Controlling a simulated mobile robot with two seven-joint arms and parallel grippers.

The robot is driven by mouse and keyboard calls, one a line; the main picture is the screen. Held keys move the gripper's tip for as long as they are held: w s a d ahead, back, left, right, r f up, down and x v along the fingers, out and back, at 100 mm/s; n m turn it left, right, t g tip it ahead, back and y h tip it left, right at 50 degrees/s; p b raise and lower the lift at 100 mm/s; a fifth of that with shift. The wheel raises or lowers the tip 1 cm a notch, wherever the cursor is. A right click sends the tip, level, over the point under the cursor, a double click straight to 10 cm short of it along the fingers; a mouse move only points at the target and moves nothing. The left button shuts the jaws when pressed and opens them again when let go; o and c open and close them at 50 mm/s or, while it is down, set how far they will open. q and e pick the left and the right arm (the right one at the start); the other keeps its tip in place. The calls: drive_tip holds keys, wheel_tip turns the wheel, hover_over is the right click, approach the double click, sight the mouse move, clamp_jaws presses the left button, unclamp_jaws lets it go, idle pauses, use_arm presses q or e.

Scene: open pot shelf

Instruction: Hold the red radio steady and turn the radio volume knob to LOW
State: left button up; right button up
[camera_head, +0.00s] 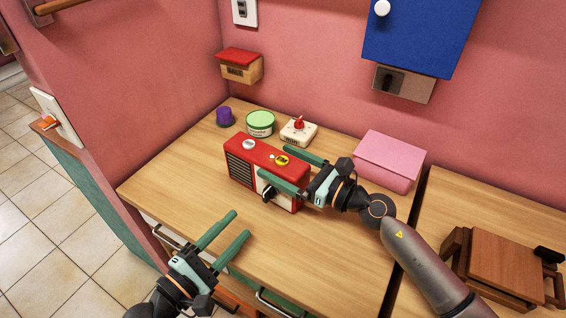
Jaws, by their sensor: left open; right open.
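The red radio (262,151) stands upright on the wooden table, with a dark speaker grille at the left of its front. A silver knob and a yellow knob (282,160) sit on its top. A black knob (268,192) shows on its front; any LOW mark is too small to read. My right gripper (273,164) is open, with one green finger in front of the radio and the other behind its right part; I cannot tell whether they touch it. My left gripper (239,225) is open and empty, in front of and below the radio, near the table's front edge.
Behind the radio are a purple cup (224,116), a green-lidded tub (260,122) and a white timer with a red knob (299,131). A pink box (389,160) stands to the right. The table (180,180) is clear at left.

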sight(264, 197)
drive_tip(key=shift+c, duration=0.2)
clamp_jaws()
idle(0.6)
use_arm(q)
drive_tip(key=shift+o, duration=0.4)
drive_tip(key=shift+o, duration=1)
drive_tip(key=shift+s+a+n, duration=0.1)
drive_tip(key=shift+a+n, duration=0.05)
drive_tip(key=shift+n, duration=0.55)
drive_tip(key=n, duration=0.4)
drive_tip(key=s+a+n, duration=0.1)
drive_tip(key=shift+s+n, duration=0.1)
drive_tip(key=shift+n, duration=0.3)
drive_tip(key=n, duration=0.3)
drive_tip(key=shift+s+a+r, duration=0.2)
drive_tip(key=shift+s, duration=0.1)
drive_tip(key=shift+r+n, duration=0.15)
drive_tip(key=shift+n, duration=0.45)
drive_tip(key=x, duration=1.1)
drive_tip(key=shift+w+d, duration=0.2)
drive_tip(key=shift+w, duration=0.1)
